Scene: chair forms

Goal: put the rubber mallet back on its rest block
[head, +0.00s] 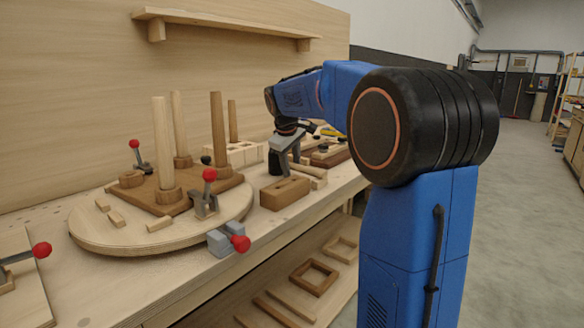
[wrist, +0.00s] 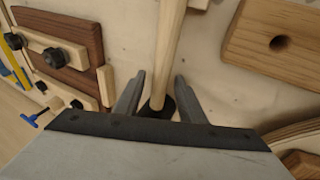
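The mallet's pale wooden handle (wrist: 170,40) runs between my two fingers in the wrist view, and its dark head (wrist: 160,107) shows close to the gripper's body. My gripper (wrist: 160,80) is open, with a visible gap between the fingers and the handle. In the head view my gripper (head: 294,158) is low over the bench, beside the black mallet head (head: 275,161). A brown wooden block (head: 285,194) with a dark hollow in its top stands just in front; it appears to be the rest block. In the wrist view it seems to be the block (wrist: 290,25) at upper right.
A round board (head: 100,236) with upright posts and red-knobbed clamps fills the bench to the left. A dark board (wrist: 66,27) with black knobs lies beyond the mallet. A pale block with openings (head: 240,152) stands behind. A wall shelf (head: 225,24) hangs above.

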